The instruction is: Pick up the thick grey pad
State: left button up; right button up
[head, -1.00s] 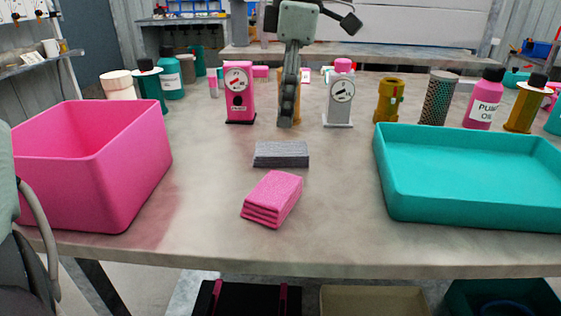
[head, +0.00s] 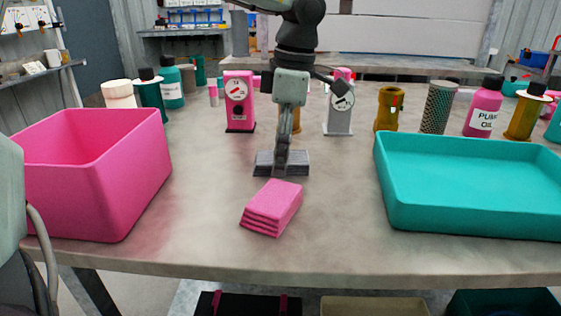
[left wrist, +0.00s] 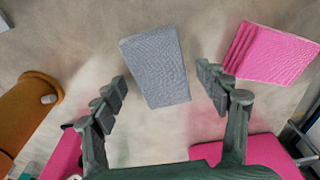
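The thick grey pad (head: 299,162) lies flat near the middle of the table, behind a folded pink pad. My left gripper (head: 281,168) points down over it and hides its middle in the head view. In the left wrist view the grey pad (left wrist: 155,62) shows between the two spread fingers of the left gripper (left wrist: 161,88). The gripper is open, with a gap between each finger and the pad's sides. I cannot tell how far the fingertips are above the table. My right gripper is not in view.
The pink pad (head: 272,207) lies close in front. A pink bin (head: 100,190) stands at left and a teal tray (head: 470,215) at right. Gauge units (head: 239,101), a brass part (head: 388,108) and bottles (head: 484,106) line the back. Table on both sides of the pads is clear.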

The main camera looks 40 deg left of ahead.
pick_arm(q)
jog(key=c, duration=0.8)
jog(key=shift+r, duration=0.1)
